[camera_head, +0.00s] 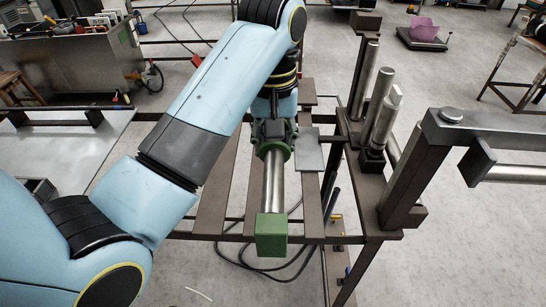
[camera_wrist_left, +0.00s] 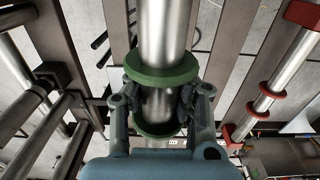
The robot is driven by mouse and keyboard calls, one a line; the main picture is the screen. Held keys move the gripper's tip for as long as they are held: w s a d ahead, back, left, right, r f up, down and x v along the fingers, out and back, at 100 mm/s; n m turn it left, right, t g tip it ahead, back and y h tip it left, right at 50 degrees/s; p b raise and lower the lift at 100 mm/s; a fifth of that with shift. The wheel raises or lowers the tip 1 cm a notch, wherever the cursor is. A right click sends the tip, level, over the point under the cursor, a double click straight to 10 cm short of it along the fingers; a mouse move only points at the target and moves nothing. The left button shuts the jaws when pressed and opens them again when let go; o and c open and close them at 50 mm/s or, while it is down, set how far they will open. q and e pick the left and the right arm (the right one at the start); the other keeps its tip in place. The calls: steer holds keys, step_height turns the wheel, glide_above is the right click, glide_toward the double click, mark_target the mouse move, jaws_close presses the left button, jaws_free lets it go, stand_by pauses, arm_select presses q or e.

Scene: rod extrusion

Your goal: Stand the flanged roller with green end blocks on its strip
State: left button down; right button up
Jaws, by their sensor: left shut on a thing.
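The flanged roller (camera_head: 273,185) is a silver rod with a green flange and a green end block (camera_head: 271,236). My left gripper (camera_head: 272,130) is shut on it near the green flange, and the block end points toward the bottom of the head view. In the left wrist view, the gripper (camera_wrist_left: 160,100) has its fingers on either side of the roller (camera_wrist_left: 165,35), between two green flanges. The roller's other end is hidden by my arm. Flat brown strips (camera_head: 215,195) lie beneath it; I cannot tell which is its own. My right gripper is not in view.
Several upright silver rods (camera_head: 381,120) stand on the brown frame to the right. A heavy grey arm-like fixture (camera_head: 485,125) stands farther right. The left wrist view shows a silver roller with red end parts (camera_wrist_left: 270,88). Dark cables lie on the floor below.

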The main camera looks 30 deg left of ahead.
arm_select(q)
steer(key=w+a+f, duration=0.4)
steer(key=w+a, duration=0.1)
steer(key=w+a+f, duration=0.2)
steer(key=w+a, duration=0.1)
steer(key=shift+a+f, duration=0.15)
steer(key=shift+f, duration=0.4)
steer(key=shift+f+p, duration=0.35)
steer(key=shift+f, duration=1.55)
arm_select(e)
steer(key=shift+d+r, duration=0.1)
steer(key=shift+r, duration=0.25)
arm_select(q)
steer(key=c, duration=1.2)
jaws_free()
steer(key=shift+f, duration=0.15)
steer(key=shift+c, duration=0.2)
step_height(320, 180, up, 12)
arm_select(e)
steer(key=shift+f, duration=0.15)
arm_select(q)
steer(key=shift+s+a, duration=0.1)
steer(key=shift+s, duration=0.05)
